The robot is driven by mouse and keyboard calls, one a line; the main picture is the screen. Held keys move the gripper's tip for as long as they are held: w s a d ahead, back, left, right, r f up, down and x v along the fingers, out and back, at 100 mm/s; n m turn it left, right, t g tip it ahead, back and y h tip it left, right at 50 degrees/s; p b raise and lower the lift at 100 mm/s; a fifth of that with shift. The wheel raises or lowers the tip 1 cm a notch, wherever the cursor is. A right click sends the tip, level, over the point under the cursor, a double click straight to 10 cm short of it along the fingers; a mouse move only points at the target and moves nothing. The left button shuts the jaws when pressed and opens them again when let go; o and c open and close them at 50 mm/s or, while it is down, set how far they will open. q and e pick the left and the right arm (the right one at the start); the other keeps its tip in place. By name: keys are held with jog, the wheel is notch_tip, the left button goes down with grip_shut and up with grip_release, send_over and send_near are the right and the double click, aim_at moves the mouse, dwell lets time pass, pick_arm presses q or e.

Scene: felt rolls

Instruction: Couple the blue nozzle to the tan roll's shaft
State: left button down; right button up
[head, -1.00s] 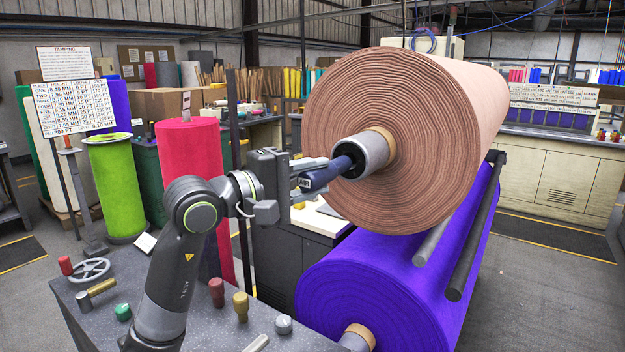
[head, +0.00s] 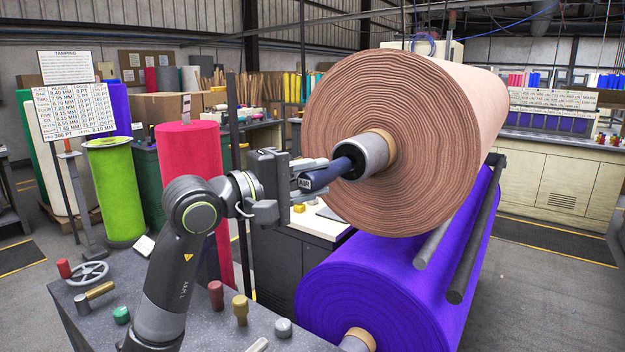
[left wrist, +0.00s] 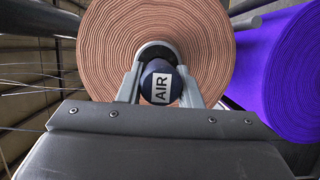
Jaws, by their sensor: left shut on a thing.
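The tan roll (head: 415,140) lies sideways with its layered end facing me; it also shows in the left wrist view (left wrist: 215,50). Its shaft (head: 376,152) is a grey hollow end sticking out of a cardboard core. My left gripper (head: 312,176) is shut on the dark blue nozzle (head: 330,174), which bears a white AIR label. In the left wrist view the nozzle (left wrist: 154,72) sits between both fingers (left wrist: 158,88). In the head view the nozzle's front end meets the dark mouth of the shaft. How deep it sits there is hidden. My right gripper is out of view.
A purple roll (head: 390,270) lies below the tan roll, with dark bars (head: 470,235) beside them. A grey bench (head: 215,325) with several knobs and a handwheel (head: 88,273) is in front. Red (head: 190,160) and lime (head: 115,190) rolls stand upright at left.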

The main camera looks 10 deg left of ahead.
aim_at(331, 170)
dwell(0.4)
pick_arm(q)
jog(key=shift+b, duration=0.4)
jog(key=shift+w+d, duration=0.1)
jog(key=shift+w, duration=0.2)
jog(key=shift+w+d, duration=0.1)
jog(key=shift+w, duration=0.2)
jog(key=shift+w+d+b, duration=0.3)
jog(key=shift+w, duration=0.35)
jog(key=shift+w+d+b, duration=0.25)
jog(key=shift+w, duration=0.45)
jog(key=shift+w+d+b, duration=0.3)
jog(key=shift+w, duration=0.35)
jog(key=c, duration=0.9)
grip_release()
jog(key=shift+c, duration=0.2)
